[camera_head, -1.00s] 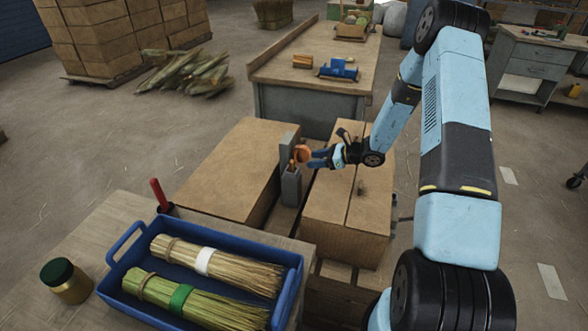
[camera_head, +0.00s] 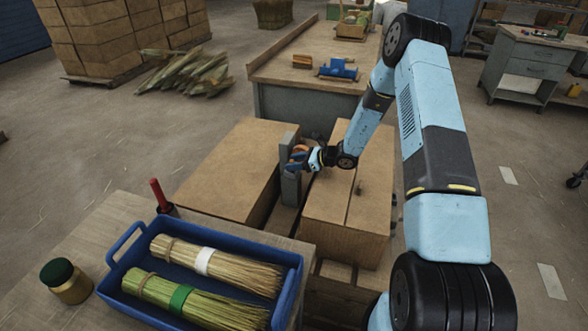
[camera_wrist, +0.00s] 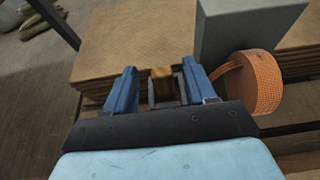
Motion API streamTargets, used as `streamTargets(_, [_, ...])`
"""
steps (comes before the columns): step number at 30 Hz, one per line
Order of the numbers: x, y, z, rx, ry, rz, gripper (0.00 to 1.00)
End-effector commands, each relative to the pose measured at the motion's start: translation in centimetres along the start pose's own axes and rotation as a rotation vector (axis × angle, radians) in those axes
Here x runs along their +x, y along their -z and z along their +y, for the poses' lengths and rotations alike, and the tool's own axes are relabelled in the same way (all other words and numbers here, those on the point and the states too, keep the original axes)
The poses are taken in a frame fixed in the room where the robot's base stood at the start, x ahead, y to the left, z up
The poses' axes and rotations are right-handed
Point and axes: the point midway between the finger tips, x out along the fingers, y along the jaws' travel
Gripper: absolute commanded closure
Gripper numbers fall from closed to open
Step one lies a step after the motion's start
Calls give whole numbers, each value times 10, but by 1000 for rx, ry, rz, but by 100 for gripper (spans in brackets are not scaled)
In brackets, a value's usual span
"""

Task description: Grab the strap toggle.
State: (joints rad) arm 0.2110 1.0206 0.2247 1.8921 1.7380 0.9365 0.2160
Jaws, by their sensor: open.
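My gripper (camera_wrist: 160,88) is open, with its blue fingers apart. In the head view my gripper (camera_head: 297,164) is at the grey post (camera_head: 290,188), and the orange roll (camera_head: 300,149) shows just behind the fingers. The toggle is hidden there by the fingers.
Large cardboard-brown slabs flank the post, left (camera_head: 228,170) and right (camera_head: 335,215). A blue tray (camera_head: 118,292) with two straw bundles stands on the near table, beside a jar (camera_head: 66,282) and a red-handled tool (camera_head: 159,195). A workbench (camera_head: 300,80) stands behind.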

Motion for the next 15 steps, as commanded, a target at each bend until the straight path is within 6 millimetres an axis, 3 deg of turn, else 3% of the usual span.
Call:
streamTargets(3, [0,0,0,0,0,0,45])
streamTargets(15, [0,0,0,0,-1,0,83])
